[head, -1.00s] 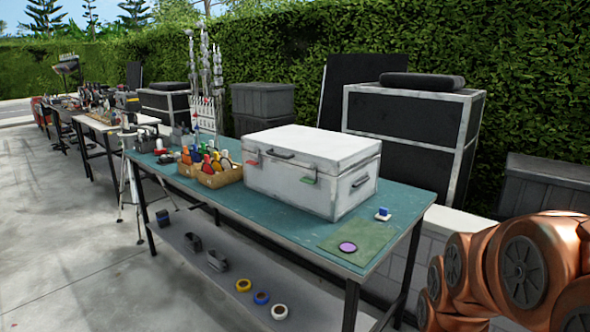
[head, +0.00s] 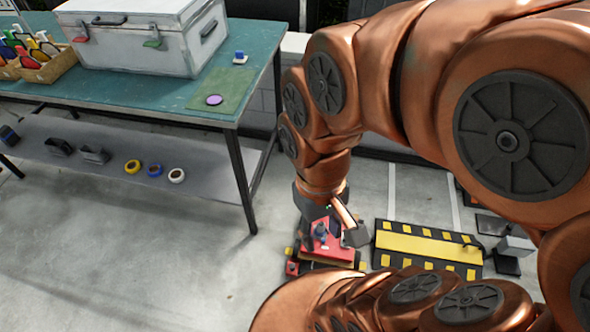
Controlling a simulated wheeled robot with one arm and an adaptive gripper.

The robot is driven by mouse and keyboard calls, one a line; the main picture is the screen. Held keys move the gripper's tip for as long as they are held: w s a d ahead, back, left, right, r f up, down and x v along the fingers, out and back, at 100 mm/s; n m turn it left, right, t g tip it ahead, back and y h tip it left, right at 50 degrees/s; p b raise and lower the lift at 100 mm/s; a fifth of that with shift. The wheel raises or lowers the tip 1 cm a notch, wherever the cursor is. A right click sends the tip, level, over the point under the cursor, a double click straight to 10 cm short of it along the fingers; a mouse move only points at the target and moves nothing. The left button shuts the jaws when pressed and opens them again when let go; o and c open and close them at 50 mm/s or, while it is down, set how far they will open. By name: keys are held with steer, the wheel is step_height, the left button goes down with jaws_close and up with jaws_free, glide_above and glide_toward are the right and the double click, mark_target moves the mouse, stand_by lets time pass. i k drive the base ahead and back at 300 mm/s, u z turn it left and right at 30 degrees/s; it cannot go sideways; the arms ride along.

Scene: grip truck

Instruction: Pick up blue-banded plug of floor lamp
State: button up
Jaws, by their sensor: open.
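My gripper (head: 333,223) is in the head view, pointing down near the floor, at the end of my copper-coloured arm. Its dark fingers are apart, above or beside a red object (head: 322,247) with a dark knob-like part and yellow bits at its ends. I cannot tell whether the fingers touch it. No blue-banded plug and no floor lamp can be made out. My arm covers much of the right side and may hide them.
A black and yellow striped piece (head: 428,247) lies on the floor right of my gripper. The green-topped table (head: 150,93) stands at left, with a white case (head: 140,36) and a small blue and white item (head: 240,58). Tape rolls (head: 155,170) lie on its lower shelf. Concrete floor is clear at lower left.

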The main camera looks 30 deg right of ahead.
mark_target(320, 229)
steer(key=z, duration=1.55)
steer(key=k, duration=0.45)
steer(key=z, duration=0.6)
steer(key=k, duration=1.15)
steer(key=u, duration=0.8)
